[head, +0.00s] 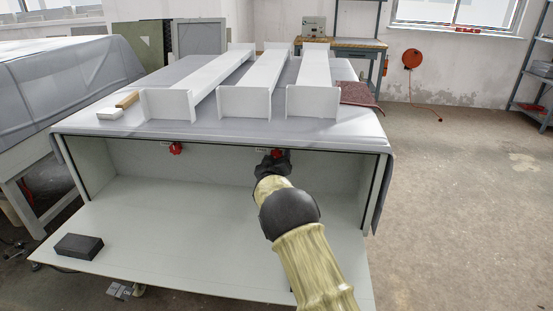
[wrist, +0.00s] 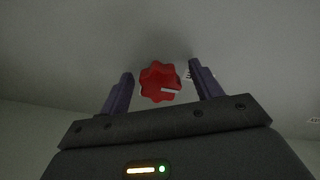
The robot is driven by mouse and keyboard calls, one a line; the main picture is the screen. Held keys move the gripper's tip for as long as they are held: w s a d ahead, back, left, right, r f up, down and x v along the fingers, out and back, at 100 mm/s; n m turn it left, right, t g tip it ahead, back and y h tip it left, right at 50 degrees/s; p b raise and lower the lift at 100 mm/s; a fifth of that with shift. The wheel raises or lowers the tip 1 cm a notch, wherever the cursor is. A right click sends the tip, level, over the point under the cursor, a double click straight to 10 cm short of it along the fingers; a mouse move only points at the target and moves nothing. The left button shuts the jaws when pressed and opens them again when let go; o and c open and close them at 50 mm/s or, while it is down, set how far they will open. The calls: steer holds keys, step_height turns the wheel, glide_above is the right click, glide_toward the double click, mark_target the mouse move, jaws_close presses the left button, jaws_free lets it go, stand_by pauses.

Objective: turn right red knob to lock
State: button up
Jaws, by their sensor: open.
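The right red knob (head: 277,153) is under the front edge of the machine's top, partly covered by my dark gripper in the head view. In the wrist view the knob (wrist: 160,82) is red and lobed, with a white mark pointing right. My gripper (wrist: 160,77) is open, with one finger on each side of the knob. Gaps show between the fingers and the knob, so they seem apart from it. The left red knob (head: 176,149) is on the same panel, further left.
The machine's covered top (head: 210,128) overhangs the knobs and carries white beams (head: 315,80). The open lower shelf (head: 190,235) holds a black block (head: 79,247) at left. A small label is beside the knob. Free floor (head: 460,200) lies to the right.

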steer(key=shift+w, duration=0.2)
steer(key=c, duration=1)
steer(key=shift+o, duration=0.2)
